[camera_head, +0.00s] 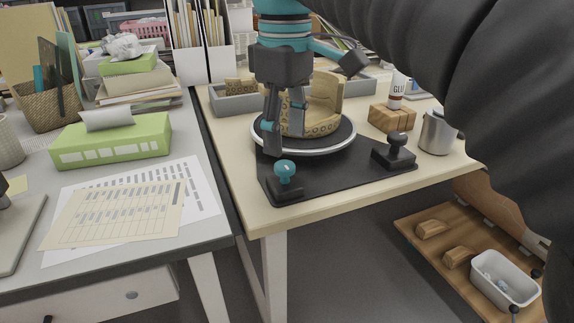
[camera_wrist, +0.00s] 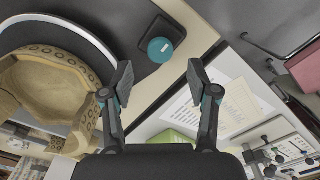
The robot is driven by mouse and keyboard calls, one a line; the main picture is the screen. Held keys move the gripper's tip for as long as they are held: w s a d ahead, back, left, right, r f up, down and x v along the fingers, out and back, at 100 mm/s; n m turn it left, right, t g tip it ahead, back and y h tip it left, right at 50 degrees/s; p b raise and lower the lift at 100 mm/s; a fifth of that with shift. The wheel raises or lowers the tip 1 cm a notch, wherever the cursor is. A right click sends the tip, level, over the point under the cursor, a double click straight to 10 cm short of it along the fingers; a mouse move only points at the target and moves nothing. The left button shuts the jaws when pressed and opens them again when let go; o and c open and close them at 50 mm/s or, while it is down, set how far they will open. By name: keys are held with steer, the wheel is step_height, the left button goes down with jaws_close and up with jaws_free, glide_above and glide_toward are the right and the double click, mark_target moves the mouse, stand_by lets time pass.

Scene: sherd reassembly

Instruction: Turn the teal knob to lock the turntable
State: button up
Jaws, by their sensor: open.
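The teal knob (camera_head: 285,171) stands on a small black block at the front left corner of a dark base plate. In the wrist view the knob (camera_wrist: 160,50) shows ahead of the fingers, between their lines. The turntable (camera_head: 335,146) is a round disc with a pale rim and carries a tan, partly built pot (camera_head: 322,105). It also shows in the wrist view (camera_wrist: 88,38) at the left. My gripper (camera_head: 283,138) is open and empty, pointing down behind the knob and in front of the pot. In the wrist view my gripper (camera_wrist: 158,82) has its fingers wide apart, not touching the knob.
A black-handled stamp-like knob (camera_head: 397,146) stands at the plate's right. A wooden block (camera_head: 392,118) with a glue bottle (camera_head: 397,90) and a metal mug (camera_head: 437,132) are further right. A grey tray (camera_head: 236,100) sits behind. Papers (camera_head: 125,215) and a green box (camera_head: 112,141) cover the left desk.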

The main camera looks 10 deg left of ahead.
mark_target(286, 165)
steer(key=shift+f+b, duration=0.5)
steer(key=shift+f, duration=1.9)
jaws_close()
